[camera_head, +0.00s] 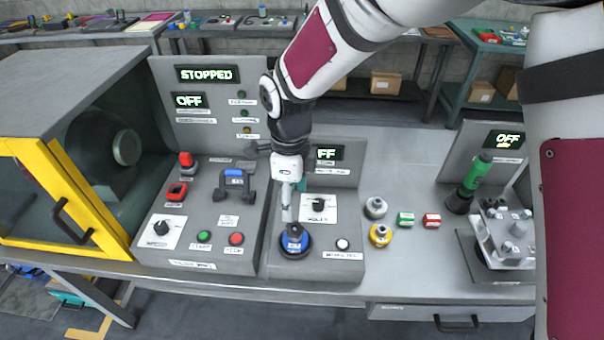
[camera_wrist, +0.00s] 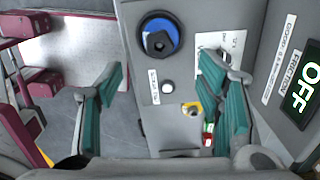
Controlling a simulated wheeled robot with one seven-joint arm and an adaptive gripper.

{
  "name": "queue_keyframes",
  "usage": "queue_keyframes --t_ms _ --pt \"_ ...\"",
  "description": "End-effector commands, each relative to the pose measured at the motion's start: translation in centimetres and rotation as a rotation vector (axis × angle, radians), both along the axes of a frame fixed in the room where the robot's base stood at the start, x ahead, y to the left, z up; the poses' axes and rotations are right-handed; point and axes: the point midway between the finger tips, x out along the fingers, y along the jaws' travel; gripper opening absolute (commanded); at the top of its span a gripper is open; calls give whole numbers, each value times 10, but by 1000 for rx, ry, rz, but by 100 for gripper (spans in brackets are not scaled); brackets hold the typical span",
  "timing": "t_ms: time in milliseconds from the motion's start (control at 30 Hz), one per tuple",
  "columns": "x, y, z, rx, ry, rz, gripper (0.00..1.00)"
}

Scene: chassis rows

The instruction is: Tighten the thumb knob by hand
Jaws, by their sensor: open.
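A round blue knob (camera_head: 296,240) with a dark collar sits at the front left of the middle grey panel (camera_head: 330,262). In the wrist view the blue knob (camera_wrist: 158,40) shows a black many-sided centre. A black selector knob (camera_head: 319,205) on a white plate stands just right of it. No readable label says which one is the thumb knob. My gripper (camera_head: 287,218) is over this panel, beside the blue knob in the picture; its height above the panel is unclear. In the wrist view my gripper (camera_wrist: 160,78) has its teal-padded fingers wide apart with nothing between them.
A white button (camera_head: 342,244) is near the panel's front right.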

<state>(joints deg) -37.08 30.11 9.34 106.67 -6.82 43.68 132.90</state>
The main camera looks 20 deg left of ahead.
Motion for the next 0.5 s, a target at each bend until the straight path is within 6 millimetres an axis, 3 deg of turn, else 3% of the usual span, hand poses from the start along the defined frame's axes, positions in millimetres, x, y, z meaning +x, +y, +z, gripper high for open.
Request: queue_keyframes --t_ms 300,500 --pt "-2 -1 -59 -3 5 -3 60" --pt "-1 -1 -87 -2 3 -3 60"
